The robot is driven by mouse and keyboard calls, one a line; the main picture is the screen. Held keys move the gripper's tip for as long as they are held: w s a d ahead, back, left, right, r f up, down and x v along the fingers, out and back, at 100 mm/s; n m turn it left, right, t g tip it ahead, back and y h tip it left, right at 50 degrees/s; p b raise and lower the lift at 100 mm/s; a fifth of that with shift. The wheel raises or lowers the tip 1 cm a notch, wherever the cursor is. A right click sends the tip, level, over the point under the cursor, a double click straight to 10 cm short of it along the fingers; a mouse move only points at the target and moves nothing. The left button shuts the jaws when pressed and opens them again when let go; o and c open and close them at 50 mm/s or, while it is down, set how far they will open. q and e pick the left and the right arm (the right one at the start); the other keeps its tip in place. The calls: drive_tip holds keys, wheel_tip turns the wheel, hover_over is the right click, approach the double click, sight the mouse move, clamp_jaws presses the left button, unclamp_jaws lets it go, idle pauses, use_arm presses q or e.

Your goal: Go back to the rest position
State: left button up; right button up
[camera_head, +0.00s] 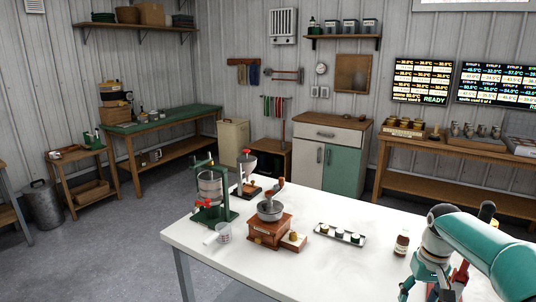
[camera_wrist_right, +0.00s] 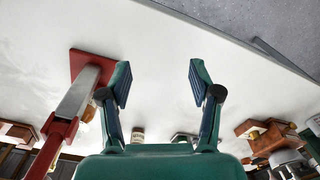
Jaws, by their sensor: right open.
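My right gripper (camera_wrist_right: 158,78) is open in the right wrist view, with its two fingers apart and nothing between them. In that view the white tabletop lies beyond the fingers. A red-based tool with a grey metal post (camera_wrist_right: 82,92) stands just left of the left finger; I cannot tell whether they touch. In the head view my right arm comes in at the lower right over the white table (camera_head: 330,276), and its fingers are mostly cut off at the bottom edge. My left gripper is out of view.
Bare tabletop lies in front of the tray. A cabinet (camera_head: 331,153) and benches line the walls.

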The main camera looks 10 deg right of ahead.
drive_tip(key=s+a+f+n+g+y, duration=0.15)
drive_tip(key=s+a+f, duration=0.25)
drive_tip(key=a+f, duration=0.55)
drive_tip(key=s+a+f+n+g+y, duration=0.1)
drive_tip(key=s+a+f+n+g, duration=0.2)
drive_tip(key=a+f, duration=0.65)
drive_tip(key=s+a+f+m+t+y, duration=0.1)
drive_tip(key=s+a+f+m+t, duration=0.2)
drive_tip(key=s+a+f, duration=0.8)
drive_tip(key=s+a+t, duration=0.1)
drive_tip(key=s, duration=0.2)
drive_tip(key=shift+s+a+t, duration=0.2)
drive_tip(key=shift+a+t, duration=0.15)
drive_tip(key=shift+a, duration=0.05)
drive_tip(key=shift+w, duration=0.2)
drive_tip(key=shift+c, duration=2)
